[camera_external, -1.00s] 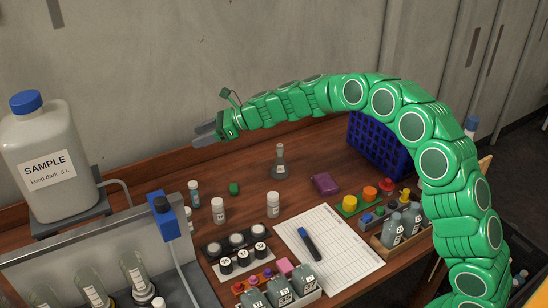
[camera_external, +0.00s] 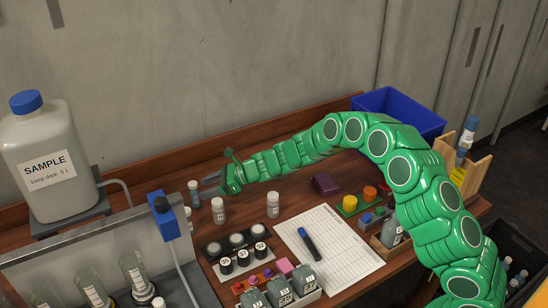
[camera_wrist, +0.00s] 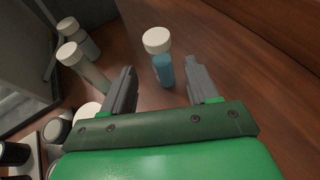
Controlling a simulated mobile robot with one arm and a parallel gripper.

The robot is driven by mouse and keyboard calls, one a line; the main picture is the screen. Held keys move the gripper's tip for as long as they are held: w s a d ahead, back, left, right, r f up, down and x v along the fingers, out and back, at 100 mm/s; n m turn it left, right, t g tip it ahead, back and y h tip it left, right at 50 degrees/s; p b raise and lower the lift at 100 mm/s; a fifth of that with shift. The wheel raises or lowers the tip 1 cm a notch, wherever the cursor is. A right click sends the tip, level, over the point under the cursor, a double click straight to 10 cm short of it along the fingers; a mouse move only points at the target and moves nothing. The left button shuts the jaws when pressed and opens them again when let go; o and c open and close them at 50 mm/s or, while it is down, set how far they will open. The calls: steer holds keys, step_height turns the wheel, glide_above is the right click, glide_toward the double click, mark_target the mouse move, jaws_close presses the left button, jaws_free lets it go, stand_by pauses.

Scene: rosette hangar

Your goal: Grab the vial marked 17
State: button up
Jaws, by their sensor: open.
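I cannot read a 17 on any vial. My gripper (camera_external: 209,185) is open, low over the back left of the table, pointing left. A white-capped vial with a blue lower part (camera_external: 194,194) stands just beyond its fingertips. In the wrist view, the vial (camera_wrist: 163,69) appears between the open fingers (camera_wrist: 162,72), not gripped. A white-capped vial (camera_external: 218,211) stands in front of the gripper, and another (camera_external: 273,205) further right. The wrist view shows more white-capped vials (camera_wrist: 70,52) at left.
A large SAMPLE bottle (camera_external: 45,165) and a grey panel stand at left. A blue crate (camera_external: 400,107) lies behind my arm.

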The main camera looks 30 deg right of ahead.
steer(key=shift+x, duration=3.65)
steer(key=shift+w, duration=0.15)
steer(key=c, duration=1)
steer(key=shift+c, duration=0.2)
steer(key=shift+r, duration=0.1)
steer(key=shift+r, duration=0.2)
step_height(320, 180, up, 3)
steer(key=shift+d, duration=0.1)
steer(key=s+d+r, duration=0.1)
steer(key=s+r, duration=0.2)
steer(key=s+d+r, duration=0.2)
steer(key=s, duration=0.2)
steer(key=s+d+r, duration=0.2)
steer(key=s+r, duration=0.1)
steer(key=shift+s+r, duration=0.3)
steer(key=shift+s, duration=0.1)
steer(key=shift+s+d+r, duration=0.2)
steer(key=shift+s, duration=0.3)
steer(key=shift+s+d+r, duration=0.2)
steer(key=shift+s+r, duration=0.05)
steer(key=shift+s, duration=0.2)
